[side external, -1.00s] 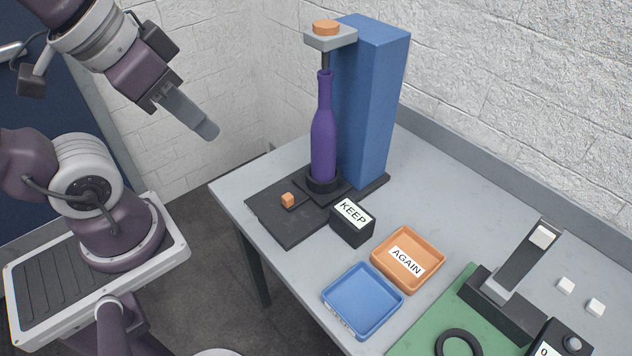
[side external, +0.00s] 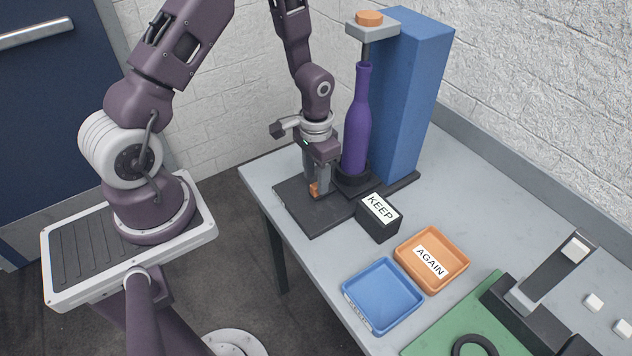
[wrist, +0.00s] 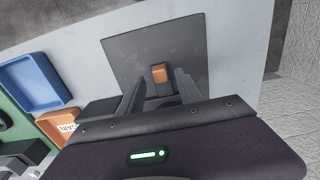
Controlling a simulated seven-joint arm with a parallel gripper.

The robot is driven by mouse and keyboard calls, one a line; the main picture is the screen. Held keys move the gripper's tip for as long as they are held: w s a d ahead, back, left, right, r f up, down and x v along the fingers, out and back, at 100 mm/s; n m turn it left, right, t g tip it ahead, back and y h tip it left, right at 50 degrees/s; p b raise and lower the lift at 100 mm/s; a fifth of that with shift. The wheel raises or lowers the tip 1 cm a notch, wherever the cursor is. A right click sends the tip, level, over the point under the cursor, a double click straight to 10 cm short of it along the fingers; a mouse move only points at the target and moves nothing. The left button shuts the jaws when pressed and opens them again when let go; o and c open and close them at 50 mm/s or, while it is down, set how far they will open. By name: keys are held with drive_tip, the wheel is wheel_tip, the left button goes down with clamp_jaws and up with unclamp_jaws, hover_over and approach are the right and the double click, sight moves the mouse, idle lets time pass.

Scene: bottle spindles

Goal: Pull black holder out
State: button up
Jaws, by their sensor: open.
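In the wrist view the open fingers (wrist: 158,82) stand on either side of the orange knob (wrist: 159,74), with a gap visible. The holder and bottle are out of the wrist view.
A blue column (side external: 412,100) with a grey arm and orange cap (side external: 369,18) stands behind the bottle. A black KEEP box (side external: 379,219) is close at the plate's right. Orange AGAIN (side external: 431,259) and blue (side external: 382,297) trays lie farther right. The table's left edge is near.

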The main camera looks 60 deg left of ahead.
wheel_tip(320, 180, down, 2)
drive_tip(key=shift+f, duration=0.2)
clamp_jaws()
idle(1.4)
